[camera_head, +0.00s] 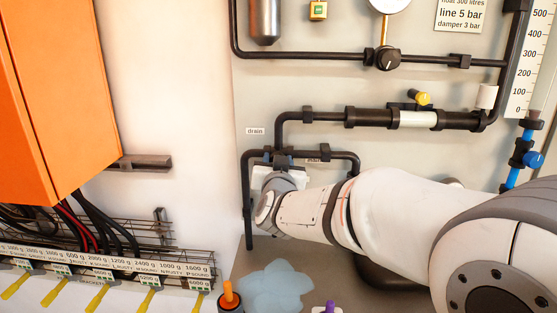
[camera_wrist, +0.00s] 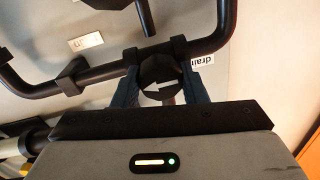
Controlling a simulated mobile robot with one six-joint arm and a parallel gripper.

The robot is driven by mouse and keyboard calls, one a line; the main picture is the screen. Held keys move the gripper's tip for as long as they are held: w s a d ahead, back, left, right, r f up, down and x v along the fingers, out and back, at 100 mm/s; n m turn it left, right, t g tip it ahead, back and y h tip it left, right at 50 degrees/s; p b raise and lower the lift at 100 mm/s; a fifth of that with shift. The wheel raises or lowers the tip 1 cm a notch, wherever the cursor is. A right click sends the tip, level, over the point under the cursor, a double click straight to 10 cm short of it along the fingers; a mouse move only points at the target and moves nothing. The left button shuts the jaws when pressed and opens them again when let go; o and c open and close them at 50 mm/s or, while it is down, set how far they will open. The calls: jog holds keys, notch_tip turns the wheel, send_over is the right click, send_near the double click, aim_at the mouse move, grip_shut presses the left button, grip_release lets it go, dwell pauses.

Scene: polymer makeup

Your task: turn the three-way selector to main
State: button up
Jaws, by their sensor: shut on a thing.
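The selector knob (camera_wrist: 157,72) is a round black knob with a white arrow, on the black pipe junction in the wrist view. My gripper (camera_wrist: 163,88) has its two dark blue fingers on either side of the knob, shut on it. The arrow is partly covered and seems to point left in that view. The main label (camera_wrist: 88,40) and the drain label (camera_wrist: 203,62) sit on either side of the junction. In the head view the drain label (camera_head: 255,131) is clear, the main label (camera_head: 314,160) is partly hidden, and my wrist hides the knob.
Black pipes (camera_head: 430,60) run across the panel, with a black knob (camera_head: 388,59), a yellow-handled valve (camera_head: 422,98) and a blue valve (camera_head: 531,160). An orange cabinet (camera_head: 40,100) stands left above a wire rack (camera_head: 120,240). A light blue puddle shape (camera_head: 275,287) lies below.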

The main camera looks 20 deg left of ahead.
dwell(0.4)
jog(key=o, duration=1)
jog(key=shift+c, duration=0.2)
jog(key=shift+s, duration=0.1)
jog(key=v, duration=0.7)
jog(key=shift+s+b, duration=0.3)
jog(key=shift+b, duration=0.1)
jog(key=shift+d, duration=0.15)
jog(key=s+d+f+g+h+p, duration=0.15)
jog(key=d+f+g, duration=0.3)
jog(key=d, duration=0.45)
jog(key=s+d+f+g, duration=0.3)
jog(key=d+f, duration=0.2)
jog(key=d, duration=0.4)
jog(key=s+d+f+m+g+h, duration=0.1)
jog(key=s+d+f+g+h, duration=0.1)
jog(key=s+d, duration=0.5)
jog(key=s+d+f+m+g+h+p, duration=0.1)
jog(key=s+d+f+g, duration=0.3)
jog(key=s+d, duration=0.4)
jog(key=shift+s+g+h, duration=0.2)
jog(key=shift+g+h, duration=0.35)
jog(key=shift+g, duration=0.1)
